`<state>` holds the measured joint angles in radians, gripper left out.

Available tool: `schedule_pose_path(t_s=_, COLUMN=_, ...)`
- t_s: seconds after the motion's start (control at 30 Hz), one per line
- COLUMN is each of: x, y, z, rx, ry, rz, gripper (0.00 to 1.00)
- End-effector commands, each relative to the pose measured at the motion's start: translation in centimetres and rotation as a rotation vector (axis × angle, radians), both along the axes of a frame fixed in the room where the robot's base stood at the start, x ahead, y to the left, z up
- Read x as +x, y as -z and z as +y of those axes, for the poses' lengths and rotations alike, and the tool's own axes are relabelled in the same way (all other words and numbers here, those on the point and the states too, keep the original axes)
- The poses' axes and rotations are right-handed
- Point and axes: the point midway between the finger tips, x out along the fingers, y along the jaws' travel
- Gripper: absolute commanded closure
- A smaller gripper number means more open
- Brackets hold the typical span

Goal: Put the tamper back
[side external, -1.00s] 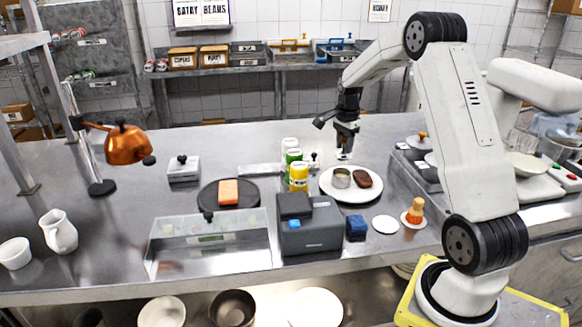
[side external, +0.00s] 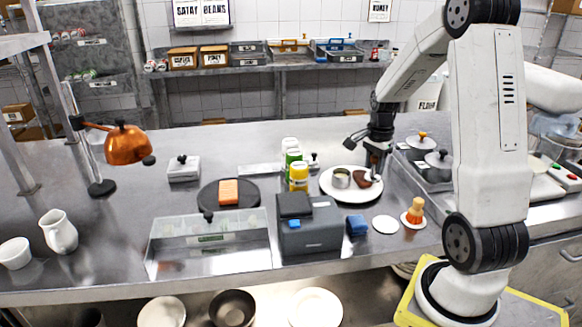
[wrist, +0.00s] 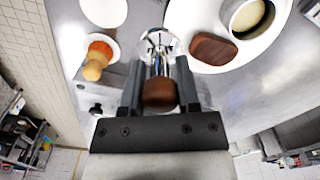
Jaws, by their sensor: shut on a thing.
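The tamper (wrist: 159,92) has a brown wooden handle and a shiny metal foot. In the wrist view my gripper (wrist: 160,88) is shut on it, with a finger on either side of the handle. In the side view my gripper (side external: 376,168) is at the right rim of the white plate (side external: 335,193), and the tamper is hard to make out there. In the wrist view the foot overlaps the plate's edge; I cannot tell its height. A metal ring (side external: 341,178) and a brown patty (side external: 361,178) lie on the plate, apart from each other.
An orange item with a wooden top (side external: 415,211) stands on a small white saucer, near a white disc (side external: 386,224). Lidded metal pans (side external: 437,165) stand right of my gripper. Bottles (side external: 298,178) and a grey machine (side external: 309,230) stand left.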

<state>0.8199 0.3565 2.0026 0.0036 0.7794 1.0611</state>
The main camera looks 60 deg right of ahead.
Motion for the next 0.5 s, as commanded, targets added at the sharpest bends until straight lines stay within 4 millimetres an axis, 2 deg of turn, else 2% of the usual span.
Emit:
schedule_pose_path(t_s=0.2, x=-3.9, y=0.5, z=2.2, rx=0.000, ry=0.002, rz=-0.001, gripper=1.00)
schedule_pose_path(t_s=0.5, x=-6.9, y=1.2, z=4.2, rx=0.000, ry=0.001, rz=-0.001, gripper=1.00)
